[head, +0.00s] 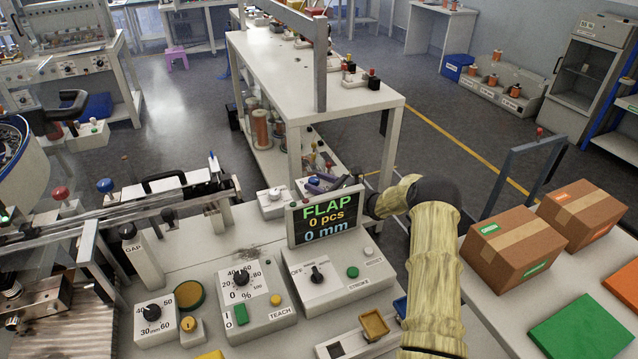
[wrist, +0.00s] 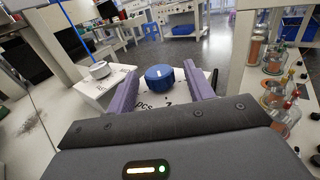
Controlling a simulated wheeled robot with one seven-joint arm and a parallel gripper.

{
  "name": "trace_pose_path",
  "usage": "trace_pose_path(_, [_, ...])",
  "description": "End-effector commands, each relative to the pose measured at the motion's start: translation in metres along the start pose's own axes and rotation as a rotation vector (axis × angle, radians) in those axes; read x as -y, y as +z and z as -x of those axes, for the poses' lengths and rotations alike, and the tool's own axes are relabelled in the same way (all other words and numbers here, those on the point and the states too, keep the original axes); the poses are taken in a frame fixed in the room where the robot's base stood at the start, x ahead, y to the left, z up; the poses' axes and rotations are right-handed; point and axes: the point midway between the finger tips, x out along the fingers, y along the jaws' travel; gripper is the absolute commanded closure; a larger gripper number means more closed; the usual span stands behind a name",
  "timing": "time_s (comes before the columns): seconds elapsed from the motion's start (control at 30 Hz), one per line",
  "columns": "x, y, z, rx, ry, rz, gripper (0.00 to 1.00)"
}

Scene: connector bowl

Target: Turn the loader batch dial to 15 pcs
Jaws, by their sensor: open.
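The batch dial is a round blue knob (wrist: 160,77) with a white mark on top, on a white panel with "PCS" lettering in the wrist view. In the head view the blue knob (head: 314,182) shows small behind the display. My gripper (wrist: 165,88) is open, its two purple fingers on either side of the blue knob with gaps visible; contact is not seen. The display (head: 325,217) reads FLAP, 0 pcs, 0 mm.
A white knob (wrist: 100,69) sits on a box left of the dial. A control box with a black selector (head: 317,274) and a percent dial box (head: 241,280) stand in front. Cardboard boxes (head: 512,243) are at the right. A white shelf table (head: 315,85) stands behind.

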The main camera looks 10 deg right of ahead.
Motion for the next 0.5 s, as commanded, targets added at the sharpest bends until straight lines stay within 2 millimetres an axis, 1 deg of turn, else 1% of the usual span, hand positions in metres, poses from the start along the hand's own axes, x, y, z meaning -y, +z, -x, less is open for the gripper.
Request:
trace_pose_path(0.13, [0.001,0.0,0.008,-0.001,-0.001,-0.001,0.48])
trace_pose_path(0.23, [0.001,-0.001,0.02,-0.002,-0.002,-0.001,0.48])
trace_pose_path(0.37, [0.001,-0.001,0.043,0.0,-0.003,-0.001,0.48])
trace_pose_path(0.5, [0.002,0.0,0.072,0.0,-0.004,-0.001,0.48])
